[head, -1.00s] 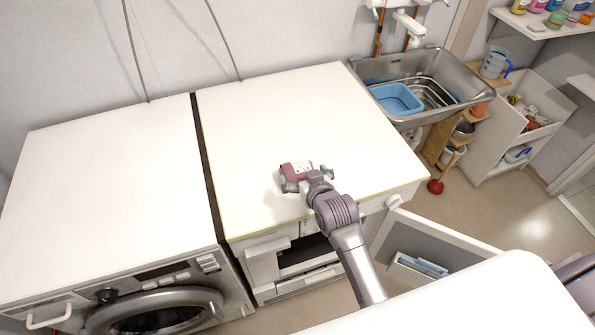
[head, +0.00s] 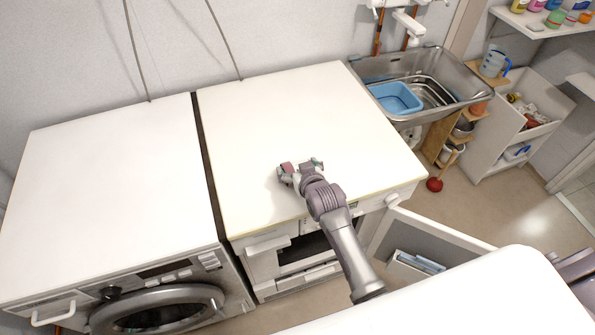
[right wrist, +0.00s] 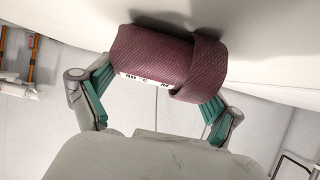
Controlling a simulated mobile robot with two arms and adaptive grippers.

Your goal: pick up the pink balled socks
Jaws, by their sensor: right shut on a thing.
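The pink balled socks (right wrist: 150,55) are a dusky pink roll with a white lettered band, filling the top middle of the right wrist view. In the head view a small part of the socks (head: 287,168) shows over the white appliance top (head: 310,110). My right gripper (head: 301,170) is shut on the socks; in the right wrist view its teal fingers (right wrist: 160,90) are at the two ends of the roll. The socks are at or just above the white top; I cannot tell whether they touch it. My left gripper is not in view.
A second white appliance top (head: 115,180) lies to the left across a dark gap, bare. A metal sink (head: 460,85) with a blue basin (head: 395,98) stands at the back right. An open appliance door (head: 435,235) juts out at the front right.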

